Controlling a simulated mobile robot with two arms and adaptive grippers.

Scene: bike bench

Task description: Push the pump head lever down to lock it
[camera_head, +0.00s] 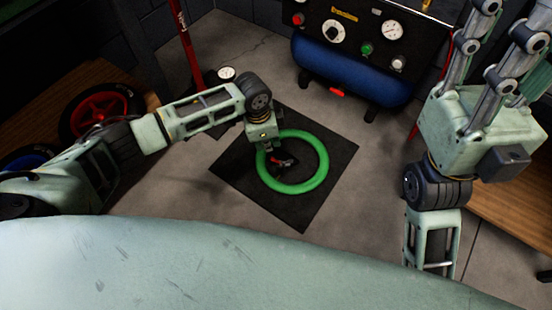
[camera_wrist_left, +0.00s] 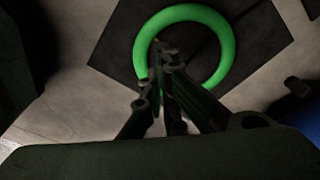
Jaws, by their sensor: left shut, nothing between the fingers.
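A green ring-shaped tube (camera_head: 319,176) lies on a black mat (camera_head: 303,217) on the floor. A small red and dark part (camera_head: 285,161), which looks like the pump head, shows inside the ring's upper left; its lever is too small to make out. My left gripper (camera_head: 276,158) points down beside this part, over the ring's upper left edge; I cannot tell if it touches. In the left wrist view the shut, empty fingers (camera_wrist_left: 160,62) reach toward the ring (camera_wrist_left: 224,52), and the pump head is not clear. My right gripper (camera_head: 512,35) is raised at the upper right, fingers apart, tips cut off.
A red floor pump (camera_head: 187,45) with a gauge (camera_head: 226,73) stands behind my left arm. A blue compressor tank (camera_head: 350,78) is at the back. A red-rimmed wheel (camera_head: 98,112) leans at the left. A wooden bench (camera_head: 505,205) is at the right.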

